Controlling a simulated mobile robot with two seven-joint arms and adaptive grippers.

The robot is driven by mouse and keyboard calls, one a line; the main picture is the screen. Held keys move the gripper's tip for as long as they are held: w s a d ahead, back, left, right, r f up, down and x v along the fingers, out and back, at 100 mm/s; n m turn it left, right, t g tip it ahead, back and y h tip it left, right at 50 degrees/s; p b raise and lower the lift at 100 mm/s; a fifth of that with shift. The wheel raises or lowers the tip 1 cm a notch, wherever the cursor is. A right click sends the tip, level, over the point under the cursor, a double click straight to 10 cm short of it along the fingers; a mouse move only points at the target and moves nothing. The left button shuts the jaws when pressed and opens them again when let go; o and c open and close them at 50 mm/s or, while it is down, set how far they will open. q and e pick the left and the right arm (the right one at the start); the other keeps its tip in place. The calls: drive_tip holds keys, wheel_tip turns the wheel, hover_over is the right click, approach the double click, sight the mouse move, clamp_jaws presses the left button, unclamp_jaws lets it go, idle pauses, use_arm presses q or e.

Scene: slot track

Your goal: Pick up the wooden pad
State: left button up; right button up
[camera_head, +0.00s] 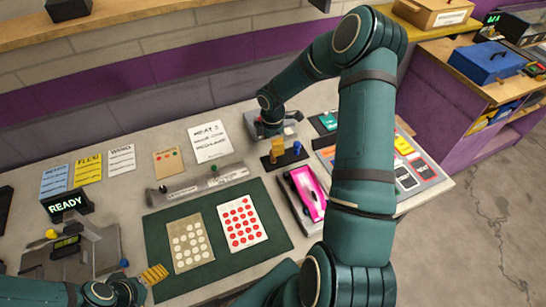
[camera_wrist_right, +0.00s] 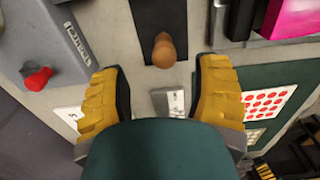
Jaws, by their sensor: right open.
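A brown wooden knob (camera_wrist_right: 164,50), likely part of the wooden pad, stands on a dark base (camera_wrist_right: 164,18) in the right wrist view. My right gripper (camera_wrist_right: 160,98) is open, with its yellow ridged fingers wide apart. The knob lies ahead of the gap between them, apart from both fingers.
A grey box (camera_wrist_right: 55,40) with a red knob stands close to the right gripper. A pink car (camera_head: 308,192) lies in a tray nearby. Two dotted cards (camera_head: 243,222) lie on the green mat (camera_head: 160,232). A READY display (camera_head: 66,204) stands at left.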

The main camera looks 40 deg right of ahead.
drive_tip(key=shift+s+f, duration=0.2)
drive_tip(key=shift+f, duration=2.6)
clamp_jaws()
